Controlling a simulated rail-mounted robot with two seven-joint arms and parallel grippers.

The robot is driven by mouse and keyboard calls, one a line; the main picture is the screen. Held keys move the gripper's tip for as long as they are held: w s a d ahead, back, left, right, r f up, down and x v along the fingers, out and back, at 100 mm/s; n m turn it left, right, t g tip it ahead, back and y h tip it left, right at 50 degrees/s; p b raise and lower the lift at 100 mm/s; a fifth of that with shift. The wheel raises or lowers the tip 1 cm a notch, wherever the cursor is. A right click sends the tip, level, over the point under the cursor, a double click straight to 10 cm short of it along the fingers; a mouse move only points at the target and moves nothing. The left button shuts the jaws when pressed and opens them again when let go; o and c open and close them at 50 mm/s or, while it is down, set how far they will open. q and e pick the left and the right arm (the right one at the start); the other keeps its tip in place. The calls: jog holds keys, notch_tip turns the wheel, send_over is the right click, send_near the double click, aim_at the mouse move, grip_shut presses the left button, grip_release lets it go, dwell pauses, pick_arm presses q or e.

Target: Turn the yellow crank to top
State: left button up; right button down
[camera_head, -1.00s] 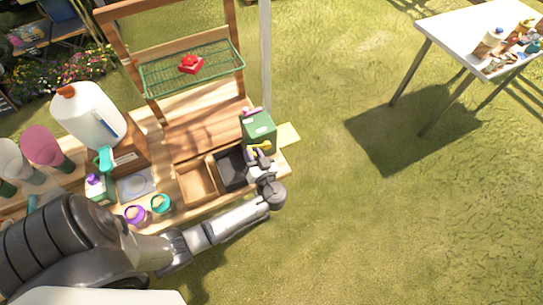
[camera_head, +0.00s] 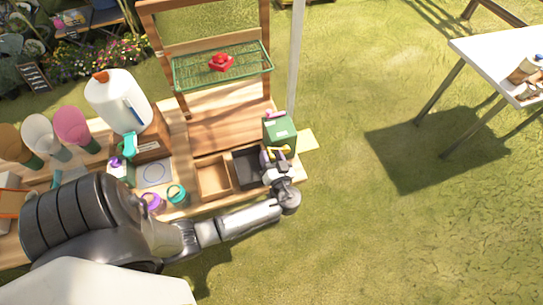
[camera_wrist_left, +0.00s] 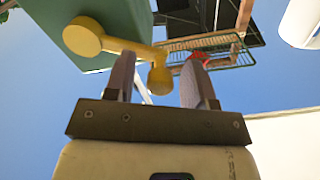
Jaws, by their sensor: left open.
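The yellow crank (camera_wrist_left: 118,44) is mounted on the side of a green box (camera_wrist_left: 105,20). In the wrist view its round hub is at the upper left, and its arm runs right to a knob between the fingers of my left gripper (camera_wrist_left: 155,80). The gripper is open, with one finger on each side of the knob; I cannot tell if either touches it. In the head view the green box (camera_head: 279,130) stands at the right end of the wooden bench, with the left gripper (camera_head: 274,158) at its front and the crank (camera_head: 284,149) small there. The right gripper is not seen.
A black bin (camera_head: 247,168) and a wooden bin (camera_head: 213,178) sit left of the gripper. A green wire shelf (camera_head: 190,72) holding a red item (camera_head: 221,62) is behind. A white jug (camera_head: 117,98) stands left. Grass on the right is open up to a white table (camera_head: 490,60).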

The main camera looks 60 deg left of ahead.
pick_arm(q)
jog(key=b+v, duration=0.2)
jog(key=v, duration=1.1)
jog(key=shift+s+d, duration=0.15)
jog(key=shift+d, duration=0.2)
jog(key=d+f+m+t+h, duration=0.1)
jog(key=d+m+h, duration=0.5)
jog(key=m+h, duration=0.7)
jog(key=s+d+r+h, duration=0.2)
jog(key=s+r+h, duration=0.1)
jog(key=s+h, duration=0.25)
jog(key=s+a+f+g, duration=0.1)
jog(key=s+f, duration=0.1)
jog(key=s, duration=0.3)
jog(key=s+a+f+g, duration=0.1)
jog(key=s+a+f, duration=0.1)
jog(key=s, duration=0.3)
notch_tip(320, 180, up, 27)
jog(key=p, duration=2.6)
jog(key=shift+w+f+t+y, duration=0.15)
jog(key=shift+w+t+y, duration=0.1)
jog(key=shift+t+y, duration=0.1)
